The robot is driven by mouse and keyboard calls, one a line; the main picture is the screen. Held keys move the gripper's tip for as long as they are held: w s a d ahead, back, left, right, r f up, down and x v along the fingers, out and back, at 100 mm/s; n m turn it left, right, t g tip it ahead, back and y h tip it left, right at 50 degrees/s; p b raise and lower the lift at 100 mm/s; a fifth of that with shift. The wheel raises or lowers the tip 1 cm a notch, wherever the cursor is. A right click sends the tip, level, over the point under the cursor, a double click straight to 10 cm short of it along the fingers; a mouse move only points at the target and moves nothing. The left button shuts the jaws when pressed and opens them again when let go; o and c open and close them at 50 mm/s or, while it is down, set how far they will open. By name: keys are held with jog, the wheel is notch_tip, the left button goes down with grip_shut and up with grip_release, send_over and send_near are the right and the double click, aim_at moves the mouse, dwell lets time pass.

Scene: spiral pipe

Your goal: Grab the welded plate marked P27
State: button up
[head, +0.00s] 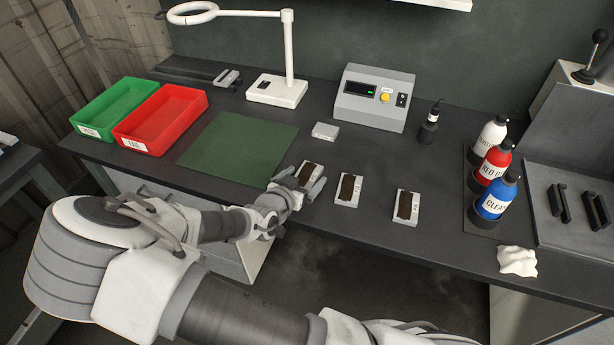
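Three small light-grey plates with a dark brown weld strip lie in a row near the bench's front edge: a left plate (311,165), a middle plate (357,182) and a right plate (414,208). Each seems to bear small marking, too small to read, so I cannot tell which is P27. My gripper (303,181) is at the left plate, with its fingers apart and the plate at or between the fingertips. I cannot tell whether they touch it. The gripper hides part of that plate's near side.
A green tray (78,122) and a red tray (118,134) stand at the left, beside a green mat (235,145). A small grey block (325,131) and a control box (375,115) are behind the plates. Bottles (491,205) and a white rag (517,261) are at the right.

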grip_shut()
jog(key=shift+r, duration=0.2)
dwell(0.4)
